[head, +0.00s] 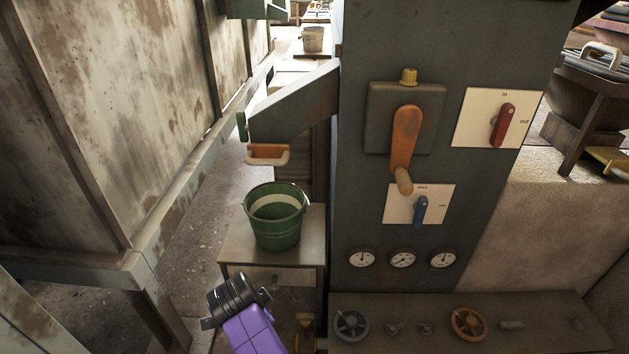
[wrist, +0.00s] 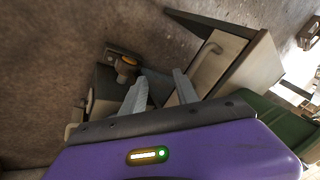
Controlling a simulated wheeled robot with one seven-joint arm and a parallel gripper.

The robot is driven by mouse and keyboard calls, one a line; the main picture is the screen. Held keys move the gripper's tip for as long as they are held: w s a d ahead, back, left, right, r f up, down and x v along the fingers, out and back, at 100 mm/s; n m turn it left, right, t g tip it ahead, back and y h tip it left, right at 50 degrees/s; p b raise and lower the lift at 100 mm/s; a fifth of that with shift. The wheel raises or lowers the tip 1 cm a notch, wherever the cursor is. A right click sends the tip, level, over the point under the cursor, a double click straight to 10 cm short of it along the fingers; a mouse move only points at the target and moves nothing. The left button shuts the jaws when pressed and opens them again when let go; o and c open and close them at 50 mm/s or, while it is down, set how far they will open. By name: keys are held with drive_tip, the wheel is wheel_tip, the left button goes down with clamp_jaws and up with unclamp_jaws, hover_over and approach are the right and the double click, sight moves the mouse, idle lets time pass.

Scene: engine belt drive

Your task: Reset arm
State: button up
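My purple arm with its black end part shows at the bottom of the head view, and my gripper (head: 234,302) is low, in front of the small table with the green bucket. In the wrist view the two grey fingers of my gripper (wrist: 160,84) stand apart with nothing held between them. The gripper is clear of the grey control panel (head: 362,220) to its right. The fingertips are hard to make out in the head view.
A green bucket (head: 276,218) stands on a small table (head: 237,248). The panel carries an orange crank handle (head: 405,140), a red lever (head: 502,125), a blue lever (head: 421,210) and gauges. Handwheels (head: 351,325) sit on the ledge below. A rusty metal wall (head: 110,110) borders the left.

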drive_tip(key=s+d+r+n+t+y, duration=0.2)
drive_tip(key=s+d+r+n+t, duration=0.15)
drive_tip(key=s+d+n, duration=0.35)
drive_tip(key=s+d+r+n+t+y, duration=0.25)
drive_tip(key=s+d+n+t, duration=0.2)
drive_tip(key=d, duration=0.55)
drive_tip(key=s+d+r+m+t+h, duration=0.15)
drive_tip(key=s+d+r, duration=0.35)
drive_tip(key=s, duration=0.5)
drive_tip(key=s+d+r+h, duration=0.2)
drive_tip(key=s+d+r, duration=0.3)
drive_tip(key=s, duration=0.5)
drive_tip(key=s+d+r+h, duration=0.1)
drive_tip(key=s+d+r, duration=0.2)
drive_tip(key=s+d, duration=0.55)
wheel_tip(320, 180, up, 29)
drive_tip(key=s+a+p, duration=0.1)
drive_tip(key=a+p, duration=0.1)
drive_tip(key=p, duration=2.7)
drive_tip(key=shift+s+f, duration=0.15)
drive_tip(key=shift+s, duration=0.2)
